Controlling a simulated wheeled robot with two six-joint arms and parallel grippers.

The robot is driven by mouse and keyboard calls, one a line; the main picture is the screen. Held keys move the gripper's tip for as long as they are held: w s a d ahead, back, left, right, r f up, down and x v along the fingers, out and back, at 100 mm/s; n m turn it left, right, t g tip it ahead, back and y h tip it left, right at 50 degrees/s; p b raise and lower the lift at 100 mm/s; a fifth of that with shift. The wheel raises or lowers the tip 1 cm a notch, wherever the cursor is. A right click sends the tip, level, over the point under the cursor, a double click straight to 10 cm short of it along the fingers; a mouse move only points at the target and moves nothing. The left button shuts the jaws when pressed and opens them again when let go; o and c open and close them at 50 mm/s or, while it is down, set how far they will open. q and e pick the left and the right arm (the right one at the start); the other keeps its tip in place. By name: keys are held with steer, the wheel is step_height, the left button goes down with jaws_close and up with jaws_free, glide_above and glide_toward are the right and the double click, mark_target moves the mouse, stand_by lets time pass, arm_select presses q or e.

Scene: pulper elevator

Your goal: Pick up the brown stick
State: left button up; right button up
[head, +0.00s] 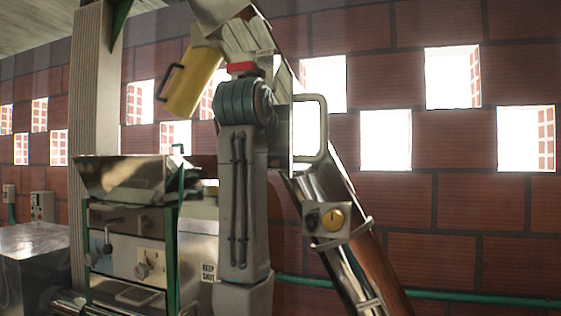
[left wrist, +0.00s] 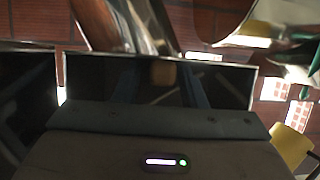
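I cannot pick out the brown stick with certainty. A small brown block-like end (left wrist: 163,73) shows in the left wrist view, between two dark slanted bars, but I cannot tell what it belongs to. My left arm rises through the middle of the head view. Its hand end (head: 247,40) is near the top, in front of the sloped metal elevator chute (head: 350,262). Its fingertips are not clear. A dark panel and my gripper body with a small light fill much of the left wrist view. I do not see my right gripper.
A metal hopper (head: 125,177) stands on a machine with knobs (head: 130,250) at left. A yellow part with a black handle (head: 188,85) hangs above it. A brick wall (head: 460,215) with openings stands behind.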

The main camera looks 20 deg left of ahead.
arm_select(q)
jaws_close()
